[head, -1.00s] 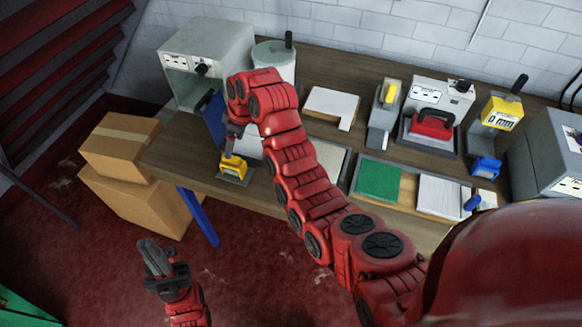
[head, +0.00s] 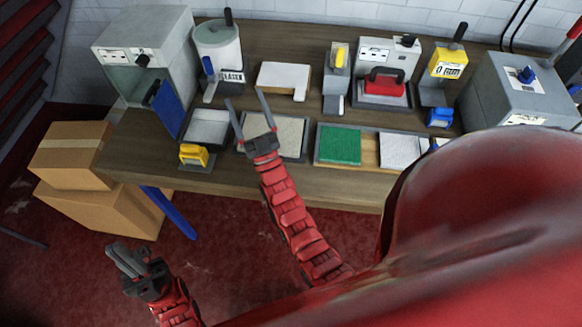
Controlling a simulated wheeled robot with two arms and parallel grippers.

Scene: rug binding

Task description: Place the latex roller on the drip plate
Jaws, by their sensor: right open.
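A yellow tool (head: 193,155), which looks like the latex roller, sits at the table's front left edge. It rests on a small dark plate (head: 205,167), which looks like the drip plate, in front of a grey tray (head: 208,128). My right gripper (head: 246,97) is open and empty, fingers spread over the pale panel (head: 285,135) right of the yellow tool, clear of it. My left gripper (head: 127,250) hangs over the floor in front of the table, its fingers close together with nothing seen between them.
A latex pot (head: 220,45) and an open grey cabinet (head: 140,50) stand at back left. A white block (head: 284,78), a red-handled device (head: 385,85) and a green panel (head: 340,146) lie further right. Cardboard boxes (head: 75,165) stand left of the table. My red body hides the front right.

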